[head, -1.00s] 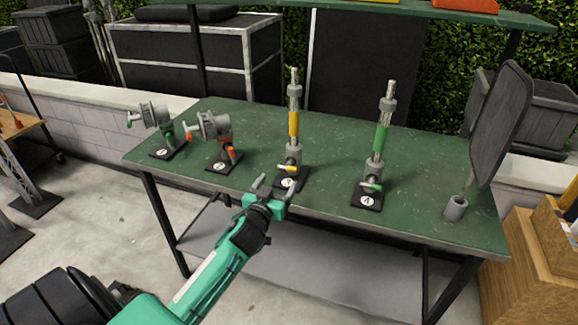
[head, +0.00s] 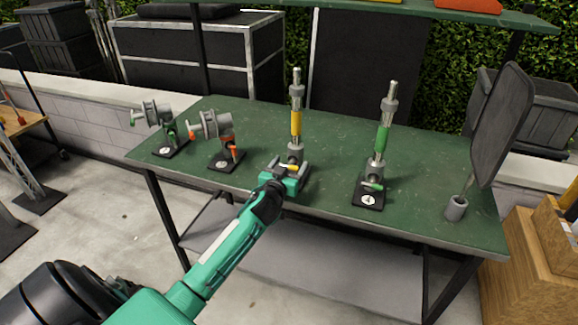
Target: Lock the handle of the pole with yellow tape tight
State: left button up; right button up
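The pole with yellow tape (head: 296,122) stands upright on its black base on the green table. Its yellow handle (head: 291,167) sits low on the pole's front, partly hidden by my gripper. My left gripper (head: 289,169) is at the handle, with its fingers apart on either side of it. I cannot tell whether the fingers touch the handle. My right gripper is not in view.
The pole with green tape (head: 382,138) stands to the right on its own base. Two clamp heads with green (head: 160,125) and orange handles (head: 218,138) stand to the left. A grey paddle (head: 500,125) rises at the table's right end. The green table (head: 335,180) is clear between the two poles.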

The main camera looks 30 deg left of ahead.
pick_arm(q)
jog(key=c, duration=0.8)
